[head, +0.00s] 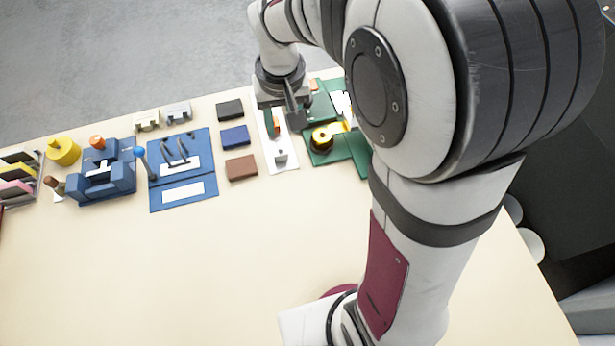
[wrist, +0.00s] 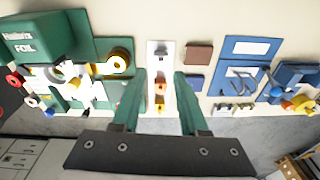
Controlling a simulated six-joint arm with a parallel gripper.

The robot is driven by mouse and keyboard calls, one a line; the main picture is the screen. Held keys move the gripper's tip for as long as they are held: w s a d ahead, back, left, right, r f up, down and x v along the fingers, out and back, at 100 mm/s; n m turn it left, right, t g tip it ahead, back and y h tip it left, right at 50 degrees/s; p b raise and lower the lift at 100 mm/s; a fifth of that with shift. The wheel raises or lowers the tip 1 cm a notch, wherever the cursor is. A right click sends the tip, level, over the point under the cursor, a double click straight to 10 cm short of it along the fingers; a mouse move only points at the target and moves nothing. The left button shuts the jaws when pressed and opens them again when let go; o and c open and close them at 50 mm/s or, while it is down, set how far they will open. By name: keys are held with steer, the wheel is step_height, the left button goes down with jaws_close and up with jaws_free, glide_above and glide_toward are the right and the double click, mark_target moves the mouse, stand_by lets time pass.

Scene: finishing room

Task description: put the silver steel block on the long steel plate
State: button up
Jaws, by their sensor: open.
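A long, pale plate (head: 292,164), which looks like the long steel plate, lies flat at the back of the table; it also shows in the wrist view (wrist: 152,64). A small silver-grey block (head: 281,156) rests on its near end and shows in the wrist view (wrist: 162,51). An orange block (head: 276,125) is farther along the plate, with a yellowish block (wrist: 160,106) beyond it in the wrist view. My gripper (head: 297,117) is open above the plate. In the wrist view its green fingers (wrist: 159,74) stand apart on either side, with nothing held.
Right of the plate are green mats (head: 358,146) with a yellow tape roll (head: 322,138). Left are black, blue and brown blocks (head: 241,168), then a blue tray (head: 183,190) and blue fixture (head: 105,180). The front table is clear.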

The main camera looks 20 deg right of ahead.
steer(key=s+r+m+g+y, duration=0.1)
steer(key=s+r+m, duration=0.2)
steer(key=s, duration=2)
steer(key=shift+a+m+g+y, duration=0.25)
steer(key=shift+m+g+y, duration=0.05)
steer(key=shift+m, duration=0.6)
